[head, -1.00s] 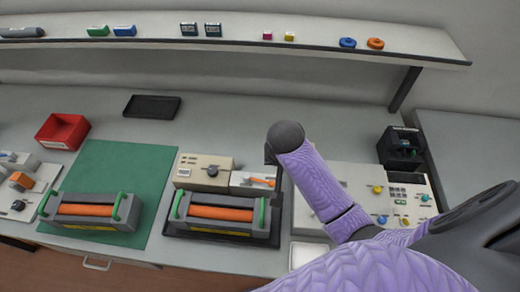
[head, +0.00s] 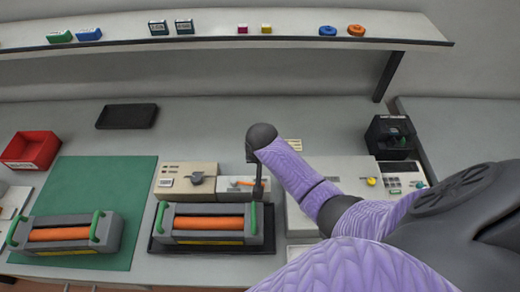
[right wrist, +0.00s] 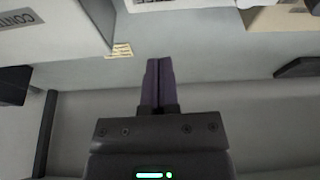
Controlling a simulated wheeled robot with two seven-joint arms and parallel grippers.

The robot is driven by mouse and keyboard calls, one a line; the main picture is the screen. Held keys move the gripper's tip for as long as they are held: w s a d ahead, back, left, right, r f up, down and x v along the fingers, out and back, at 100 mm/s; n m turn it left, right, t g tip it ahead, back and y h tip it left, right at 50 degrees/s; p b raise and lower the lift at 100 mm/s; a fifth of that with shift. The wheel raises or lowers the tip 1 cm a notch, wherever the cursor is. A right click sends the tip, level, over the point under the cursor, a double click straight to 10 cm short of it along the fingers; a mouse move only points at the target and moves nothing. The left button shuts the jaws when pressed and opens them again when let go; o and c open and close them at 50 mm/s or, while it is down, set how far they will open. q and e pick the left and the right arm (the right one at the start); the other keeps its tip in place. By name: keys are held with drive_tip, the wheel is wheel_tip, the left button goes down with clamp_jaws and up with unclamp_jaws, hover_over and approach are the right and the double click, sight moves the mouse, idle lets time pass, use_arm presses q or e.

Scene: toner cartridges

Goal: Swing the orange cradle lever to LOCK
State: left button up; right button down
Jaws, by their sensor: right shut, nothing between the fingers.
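The orange cradle lever (head: 240,183) lies roughly level on a small white-fronted block behind the right-hand cartridge cradle (head: 208,241). Its lettering is too small to read. My right gripper (head: 258,196) points down just right of the lever's visible end; I cannot tell whether it touches. In the right wrist view its fingers (right wrist: 160,68) are together with nothing between them. The lever cannot be made out in that view. A grey cartridge with an orange roller (head: 208,223) and green handles sits in the cradle. My left gripper is not in view.
A beige box with a dark knob (head: 186,180) adjoins the lever block. A second cartridge (head: 60,234) lies on the green mat (head: 95,185). A red bin (head: 30,150), black tray (head: 127,116) and control panel (head: 345,172) stand around. The shelf (head: 215,43) runs overhead.

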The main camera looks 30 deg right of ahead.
sight(248, 185)
drive_tip(key=s+f, duration=0.1)
drive_tip(key=s+a+f+p, duration=0.1)
drive_tip(key=shift+s+a, duration=0.2)
drive_tip(key=shift+s, duration=0.1)
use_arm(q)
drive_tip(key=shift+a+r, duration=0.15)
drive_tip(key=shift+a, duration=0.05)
use_arm(e)
drive_tip(key=shift+s+a+f, duration=0.1)
drive_tip(key=shift+s+f, duration=0.05)
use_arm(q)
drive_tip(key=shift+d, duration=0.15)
use_arm(e)
drive_tip(key=shift+s+a+m+p, duration=0.15)
drive_tip(key=shift+s+m+p, duration=0.05)
drive_tip(key=shift+m+p, duration=0.2)
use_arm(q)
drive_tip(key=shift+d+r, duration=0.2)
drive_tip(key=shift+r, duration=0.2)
